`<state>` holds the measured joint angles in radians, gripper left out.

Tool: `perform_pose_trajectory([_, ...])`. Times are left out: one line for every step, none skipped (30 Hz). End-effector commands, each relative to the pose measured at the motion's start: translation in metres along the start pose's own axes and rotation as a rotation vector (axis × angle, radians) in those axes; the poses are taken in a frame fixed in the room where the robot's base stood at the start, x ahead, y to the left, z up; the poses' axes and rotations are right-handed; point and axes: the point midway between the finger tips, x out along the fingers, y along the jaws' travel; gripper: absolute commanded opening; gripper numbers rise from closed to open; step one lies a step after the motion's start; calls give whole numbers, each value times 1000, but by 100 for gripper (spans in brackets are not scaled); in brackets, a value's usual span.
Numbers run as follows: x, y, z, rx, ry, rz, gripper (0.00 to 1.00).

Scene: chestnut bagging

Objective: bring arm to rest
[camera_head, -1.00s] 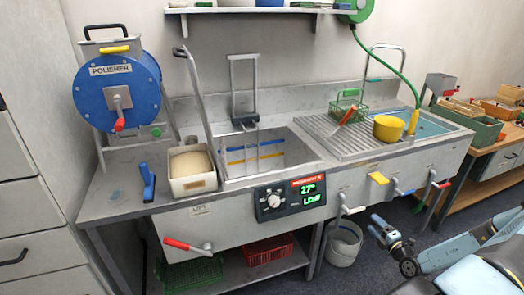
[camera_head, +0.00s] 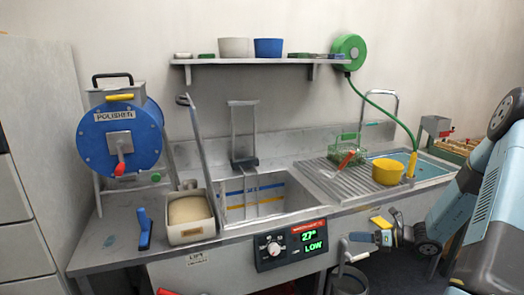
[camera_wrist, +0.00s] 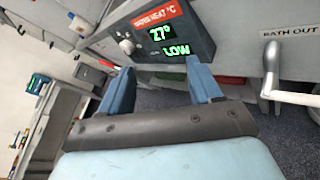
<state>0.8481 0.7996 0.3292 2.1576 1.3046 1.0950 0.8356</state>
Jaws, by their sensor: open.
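My gripper (camera_head: 388,237) is at the right in the head view, in front of the counter's front panel, below the yellow pot. In the wrist view my gripper (camera_wrist: 160,85) shows two blue fingers spread apart with nothing between them. Beyond the fingers is the water heat control box (camera_wrist: 172,30), with a green display reading 27 and LOW. The same control box (camera_head: 290,246) is on the counter front in the head view, to the left of my gripper. My arm comes in from the right edge.
A crank handle marked BATH OUT (camera_wrist: 272,75) sticks out close to the right of my fingers. A grey bucket (camera_head: 348,281) stands below the counter. The steel counter holds a blue polisher (camera_head: 118,140), a cream tub (camera_head: 190,213), a green basket (camera_head: 343,146) and a yellow pot (camera_head: 387,172).

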Motion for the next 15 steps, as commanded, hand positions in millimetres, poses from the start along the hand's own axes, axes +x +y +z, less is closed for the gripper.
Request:
perform_pose_trajectory([2, 12, 8, -60, 42, 12, 64])
perform_pose_trajectory([2, 19, 11, -95, 65, 19, 64])
perform_pose_trajectory([4, 28, 16, -143, 96, 30, 64])
perform_pose_trajectory([4, 35, 19, -178, 120, 39, 64])
perform_pose_trajectory([5, 41, 22, -214, 143, 47, 64])
perform_pose_trajectory([5, 51, 25, -260, 174, 58, 64])
perform_pose_trajectory([5, 57, 28, -296, 197, 66, 64])
perform_pose_trajectory([6, 64, 31, -332, 220, 74, 64])
perform_pose_trajectory([6, 73, 34, -379, 250, 86, 64])
perform_pose_trajectory([6, 79, 37, -415, 272, 94, 64])
perform_pose_trajectory([6, 86, 39, -450, 295, 104, 64])
perform_pose_trajectory([6, 95, 42, -497, 324, 115, 64])
perform_pose_trajectory([6, 102, 44, -532, 345, 124, 64])
perform_pose_trajectory([5, 109, 47, -568, 367, 134, 64])
perform_pose_trajectory([4, 117, 50, -616, 394, 146, 64])
